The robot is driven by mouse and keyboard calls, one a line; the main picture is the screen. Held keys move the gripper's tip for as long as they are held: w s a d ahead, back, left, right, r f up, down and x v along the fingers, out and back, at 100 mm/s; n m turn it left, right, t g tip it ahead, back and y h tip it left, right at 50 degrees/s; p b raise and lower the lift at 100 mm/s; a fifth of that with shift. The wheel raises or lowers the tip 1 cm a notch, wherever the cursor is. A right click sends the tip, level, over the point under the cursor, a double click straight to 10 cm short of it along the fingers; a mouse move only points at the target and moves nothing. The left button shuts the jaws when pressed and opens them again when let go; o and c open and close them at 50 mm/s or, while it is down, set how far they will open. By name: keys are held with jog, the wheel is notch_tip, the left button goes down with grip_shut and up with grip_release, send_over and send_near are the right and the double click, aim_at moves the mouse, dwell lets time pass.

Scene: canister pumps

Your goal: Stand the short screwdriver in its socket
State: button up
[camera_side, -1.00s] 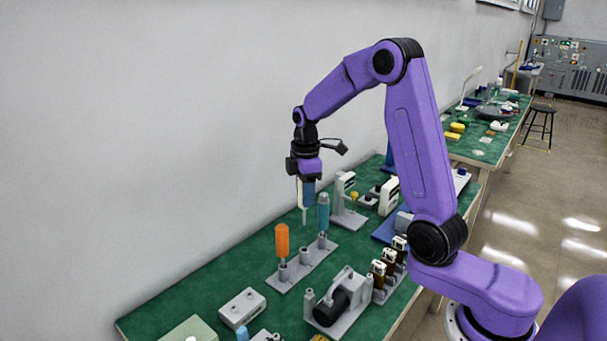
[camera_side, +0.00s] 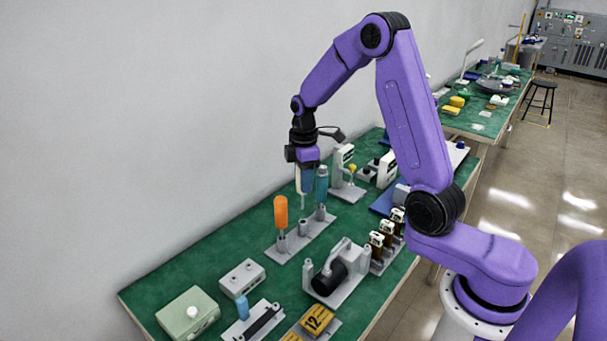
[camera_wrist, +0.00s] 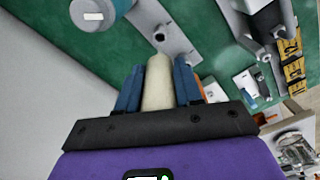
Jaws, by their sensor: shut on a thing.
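My gripper (camera_side: 305,180) is shut on the short screwdriver, whose cream handle (camera_wrist: 158,82) sits between the blue fingers in the wrist view. The screwdriver is upright, and its thin shaft (camera_side: 303,202) points down in the side view. A grey rack (camera_side: 272,250) carries a row of sockets. An orange-handled screwdriver (camera_side: 281,212) stands at its left end and a teal-handled one (camera_side: 321,183) at its right end. The middle socket (camera_side: 302,228) is empty, with the shaft tip a little above it. The tip is hidden in the wrist view.
The teal handle (camera_wrist: 95,12) is close to my gripper. A black and grey pump (camera_side: 334,275) stands in front of the rack. A grey box (camera_side: 242,278) and a pale green box (camera_side: 188,313) are at the left. Gauge stands (camera_side: 346,175) are behind.

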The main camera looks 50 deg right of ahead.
aim_at(303, 206)
jog(key=shift+f, duration=4.25)
jog(key=shift+f, duration=0.35)
jog(key=o, duration=1.1)
jog(key=shift+r, duration=0.1)
notch_tip(303, 206, up, 17)
jog(key=shift+r, duration=0.15)
